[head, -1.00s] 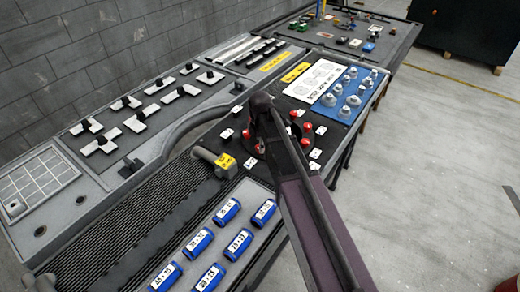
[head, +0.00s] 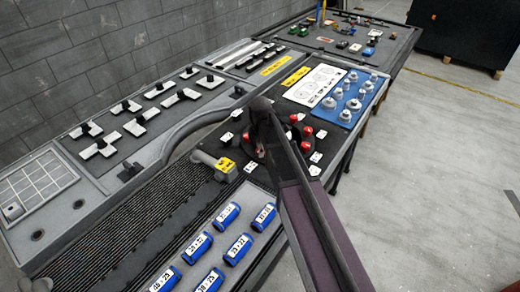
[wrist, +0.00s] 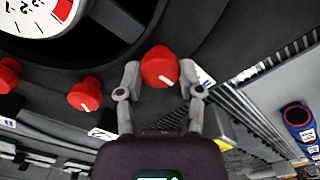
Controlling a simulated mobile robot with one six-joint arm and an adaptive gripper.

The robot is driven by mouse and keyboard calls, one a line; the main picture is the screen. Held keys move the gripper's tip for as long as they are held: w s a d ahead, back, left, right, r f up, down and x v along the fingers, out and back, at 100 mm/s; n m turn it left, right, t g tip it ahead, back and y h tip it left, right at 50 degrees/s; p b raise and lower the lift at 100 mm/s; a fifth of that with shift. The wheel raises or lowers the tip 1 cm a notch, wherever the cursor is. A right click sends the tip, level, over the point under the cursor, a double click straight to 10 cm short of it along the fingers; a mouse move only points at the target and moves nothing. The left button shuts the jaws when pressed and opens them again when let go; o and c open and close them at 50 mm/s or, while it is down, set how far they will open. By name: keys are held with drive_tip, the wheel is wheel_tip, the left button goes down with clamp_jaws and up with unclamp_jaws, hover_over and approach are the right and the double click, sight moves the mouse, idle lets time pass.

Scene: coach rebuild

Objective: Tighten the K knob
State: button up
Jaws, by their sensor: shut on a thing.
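In the wrist view a red knob (wrist: 160,67) with a white pointer line sits between the two grey fingers of my gripper (wrist: 160,72). The fingers are shut on it, one on each side. Its letter cannot be read; a white label beside the right finger is partly covered. Two more red knobs, one near the left finger (wrist: 85,96) and one at the left edge (wrist: 9,74), stand on the same dark round panel. In the head view my arm covers the gripper and the held knob; other red knobs (head: 305,146) show to its right.
A dial with a red zone (wrist: 45,14) is at the wrist view's upper left. In the head view, a grey handle with a yellow tag (head: 226,164), several blue cylinders (head: 238,248) and a blue tray (head: 345,115) of metal parts are around the panel.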

drive_tip(key=shift+m, duration=0.5)
drive_tip(key=m, duration=0.3)
drive_tip(key=shift+m, duration=0.4)
drive_tip(key=m, duration=0.4)
drive_tip(key=shift+s, duration=0.1)
drive_tip(key=m, duration=0.9)
drive_tip(key=o, duration=1.1)
drive_tip(key=shift+o, duration=0.2)
